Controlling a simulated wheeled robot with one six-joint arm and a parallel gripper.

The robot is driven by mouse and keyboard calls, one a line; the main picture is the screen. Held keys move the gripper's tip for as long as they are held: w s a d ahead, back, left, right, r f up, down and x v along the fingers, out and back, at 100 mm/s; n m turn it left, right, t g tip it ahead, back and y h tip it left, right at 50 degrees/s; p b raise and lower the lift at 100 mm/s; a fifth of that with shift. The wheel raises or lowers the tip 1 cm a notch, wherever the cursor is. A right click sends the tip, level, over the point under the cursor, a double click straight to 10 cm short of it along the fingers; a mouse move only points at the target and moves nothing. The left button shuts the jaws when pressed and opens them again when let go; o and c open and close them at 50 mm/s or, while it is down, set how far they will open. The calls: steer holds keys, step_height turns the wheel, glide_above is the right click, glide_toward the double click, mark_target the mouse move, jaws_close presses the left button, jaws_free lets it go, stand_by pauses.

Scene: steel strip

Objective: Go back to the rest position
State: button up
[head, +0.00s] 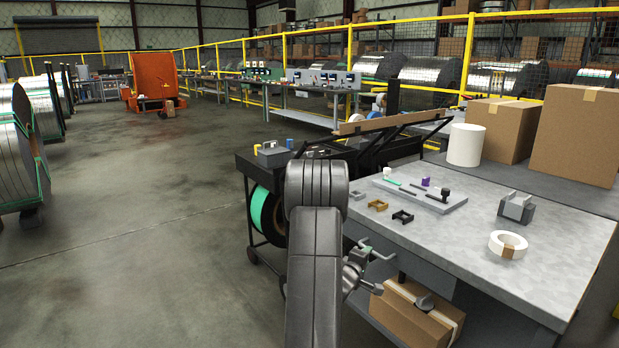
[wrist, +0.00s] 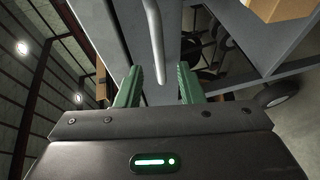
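My gripper (wrist: 159,76) shows in the wrist view with its two green fingers apart and nothing held between them. A grey bar (wrist: 156,35) is seen beyond the gap between the fingers; I cannot tell how far off it is. In the head view my arm rises in the middle foreground and hides part of the scene.
On the workbench are a tape roll (head: 508,244), a grey dispenser (head: 516,207), small clips (head: 402,217) and a tray (head: 425,195). A carton (head: 418,310) sits beneath. A black cart (head: 262,225) with a strap reel stands left of it. Open floor (head: 130,250) lies left.

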steer(key=x, duration=0.6)
steer(key=shift+s+a, duration=0.65)
steer(key=shift+a, duration=0.25)
steer(key=shift+d, duration=0.1)
